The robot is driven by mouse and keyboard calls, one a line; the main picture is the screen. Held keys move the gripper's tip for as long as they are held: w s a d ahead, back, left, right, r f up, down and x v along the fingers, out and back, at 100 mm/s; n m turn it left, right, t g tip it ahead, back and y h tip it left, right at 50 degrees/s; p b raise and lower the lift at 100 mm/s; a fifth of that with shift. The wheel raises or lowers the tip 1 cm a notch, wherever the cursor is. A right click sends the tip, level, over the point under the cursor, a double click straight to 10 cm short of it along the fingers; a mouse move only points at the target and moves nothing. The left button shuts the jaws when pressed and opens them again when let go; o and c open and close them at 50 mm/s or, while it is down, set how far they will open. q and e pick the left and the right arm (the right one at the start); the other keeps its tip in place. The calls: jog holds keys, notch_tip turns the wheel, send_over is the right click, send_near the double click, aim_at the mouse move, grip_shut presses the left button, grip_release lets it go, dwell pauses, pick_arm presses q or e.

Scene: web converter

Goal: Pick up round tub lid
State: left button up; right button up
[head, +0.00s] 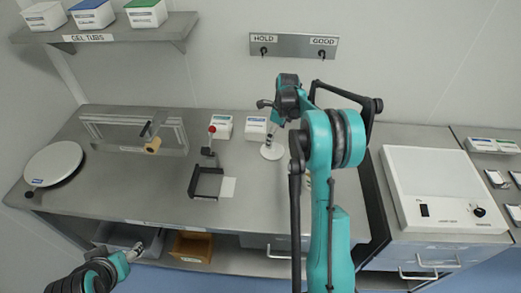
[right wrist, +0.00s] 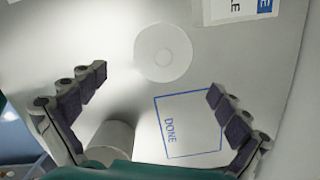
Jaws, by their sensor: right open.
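A pale round disc, which looks like the round tub lid (right wrist: 163,52), lies flat in the right wrist view with a fainter small circle at its centre. My right gripper (right wrist: 158,82) is open, its two fingers spread wide with nothing between the tips; the disc lies beyond them. In the head view a small white round shape (head: 271,153) on the bench sits below my right gripper (head: 268,106); I cannot tell surely that it is the same disc. My left gripper (head: 134,251) is low at the bottom left, in front of the bench, its fingers unclear.
A square marked DONE (right wrist: 185,138) and a pale cylinder (right wrist: 112,135) are near the right fingers. Two small tubs (head: 255,127) (head: 221,126) stand at the bench back. A black bracket (head: 206,184), clear frame (head: 133,132) and large white disc (head: 53,162) lie left.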

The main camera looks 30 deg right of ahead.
aim_at(273, 147)
notch_tip(273, 147, down, 2)
jog(key=shift+w+f, duration=0.1)
jog(key=f+b, duration=0.1)
jog(key=f, duration=0.1)
jog(key=w+f+b, duration=0.1)
jog(key=f, duration=0.2)
jog(key=shift+a+f, duration=0.1)
jog(key=shift+f, duration=0.1)
jog(key=shift+r, duration=0.1)
jog(key=shift+c, duration=0.3)
jog(key=c, duration=1.1)
jog(key=shift+s+a, duration=0.1)
jog(key=c, duration=0.6)
